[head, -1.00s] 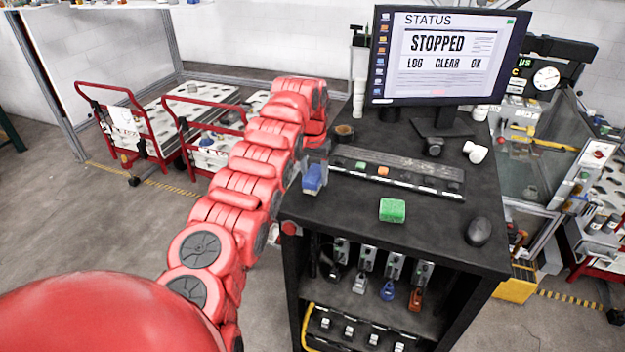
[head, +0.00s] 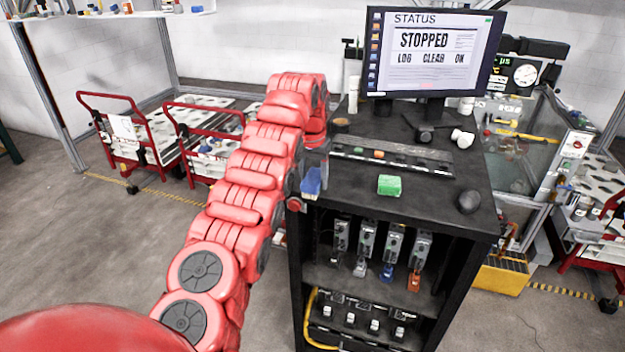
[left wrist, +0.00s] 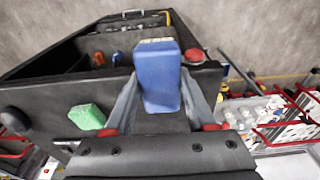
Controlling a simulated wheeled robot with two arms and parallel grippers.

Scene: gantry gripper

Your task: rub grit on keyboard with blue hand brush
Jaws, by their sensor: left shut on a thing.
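My left gripper (head: 312,176) is shut on the blue hand brush (head: 311,182), at the left front corner of the black bench. In the left wrist view the brush (left wrist: 158,75) is a blue block with a pale strip at its far end, between the two grey fingers (left wrist: 160,104). The keyboard (head: 392,163) is a long dark strip with a light front edge, across the bench to the right of the brush and apart from it. Small green and orange pieces show along it. I cannot make out grit. My right gripper is not in view.
A monitor (head: 432,55) stands behind. A red button (head: 295,204) is on the bench's left front corner. Shelves with several tools are below. Red carts (head: 128,140) stand left.

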